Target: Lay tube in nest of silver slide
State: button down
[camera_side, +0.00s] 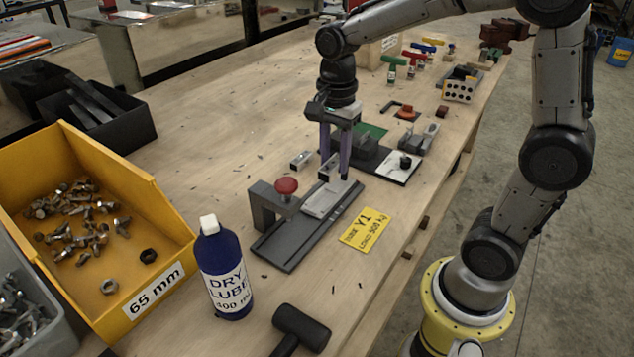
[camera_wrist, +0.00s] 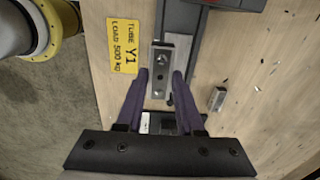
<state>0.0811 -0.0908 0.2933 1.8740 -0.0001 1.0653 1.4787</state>
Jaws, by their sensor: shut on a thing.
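My gripper (camera_side: 335,172) is shut on a short square silver tube (camera_side: 327,170). In the wrist view the tube (camera_wrist: 160,78) shows between the fingertips (camera_wrist: 160,76), with dark holes in its upper face. The silver slide (camera_side: 321,203) sits on a dark rail (camera_side: 284,246) on the bench. The gripper and tube are at the slide's far end, and the slide (camera_wrist: 180,42) is partly hidden behind the tube in the wrist view. I cannot tell whether the tube touches the slide or its nest.
A grey bracket with a red knob (camera_side: 287,186) stands over the rail's near end. A yellow Y1 card (camera_side: 367,229) lies beside the rail. Another small silver piece (camera_side: 301,160) lies on the bench. A black-and-white fixture (camera_side: 399,167), blue bottle (camera_side: 224,275) and yellow bin (camera_side: 165,270) stand around.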

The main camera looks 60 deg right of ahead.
jog(key=s+r, duration=0.2)
jog(key=s, duration=0.8)
send_over(322, 200)
jog(key=s, duration=0.1)
notch_tip(322, 200, down, 8)
jog(key=shift+a+f, duration=0.1)
jog(key=shift+f, duration=0.05)
jog(key=shift+w+f, duration=0.2)
jog(key=shift+f, duration=0.1)
jog(key=shift+w+f, duration=0.2)
jog(key=shift+f, duration=1.55)
jog(key=shift+f, duration=0.1)
jog(key=c, duration=0.5)
grip_release()
jog(key=shift+c, duration=0.2)
